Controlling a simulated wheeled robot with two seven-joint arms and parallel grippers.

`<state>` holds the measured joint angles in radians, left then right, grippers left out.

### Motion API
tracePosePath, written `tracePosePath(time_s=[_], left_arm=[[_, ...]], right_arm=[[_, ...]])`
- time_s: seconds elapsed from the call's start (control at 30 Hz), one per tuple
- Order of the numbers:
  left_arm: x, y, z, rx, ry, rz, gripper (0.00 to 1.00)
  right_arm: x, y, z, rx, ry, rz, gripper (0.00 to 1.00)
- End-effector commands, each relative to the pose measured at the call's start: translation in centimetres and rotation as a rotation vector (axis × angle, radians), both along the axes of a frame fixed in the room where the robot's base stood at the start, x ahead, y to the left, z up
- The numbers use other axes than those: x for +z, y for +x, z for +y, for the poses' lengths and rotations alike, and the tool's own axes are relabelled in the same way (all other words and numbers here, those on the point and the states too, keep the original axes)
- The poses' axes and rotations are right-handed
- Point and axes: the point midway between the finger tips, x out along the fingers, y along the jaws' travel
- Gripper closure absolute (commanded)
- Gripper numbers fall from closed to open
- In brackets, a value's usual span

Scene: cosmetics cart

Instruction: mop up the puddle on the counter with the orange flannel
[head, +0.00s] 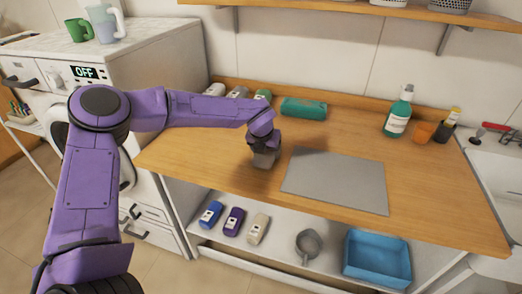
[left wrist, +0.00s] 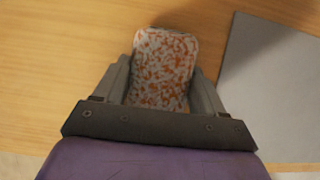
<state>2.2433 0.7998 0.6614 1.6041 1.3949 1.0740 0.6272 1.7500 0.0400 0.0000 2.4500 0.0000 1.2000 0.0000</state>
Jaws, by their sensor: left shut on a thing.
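My left gripper (head: 264,157) is over the wooden counter, left of the grey mat, pointing down. In the left wrist view, its fingers (left wrist: 162,85) are shut on a pale pad with orange speckles and rounded corners, which looks like the orange flannel (left wrist: 163,60). In the head view, little of the pad can be made out at the fingertips. I cannot tell if it touches the counter (head: 215,150). I can make out no puddle in either view. My right gripper is not in view.
The flat grey mat (head: 335,182) lies just right of the gripper. A green bottle (head: 398,115) and an orange cup (head: 424,132) are at the right, before the sink (head: 490,165). A blue bin (head: 377,259) is below.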

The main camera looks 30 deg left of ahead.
Motion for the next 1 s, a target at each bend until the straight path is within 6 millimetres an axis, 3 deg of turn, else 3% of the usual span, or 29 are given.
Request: tracePosePath(time_s=[0.13,0.3,1.0], left_arm=[[-0.3,0.3,-1.4,-0.001,0.0,0.0,0.54],[0.3,0.4,-1.7,0.001,0.0,0.0,0.54],[8.1,0.4,-1.6,0.002,-0.001,0.0,0.54]], right_arm=[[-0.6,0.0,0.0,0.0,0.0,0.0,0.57],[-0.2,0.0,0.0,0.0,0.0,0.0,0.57],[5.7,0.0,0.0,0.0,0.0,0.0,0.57]])
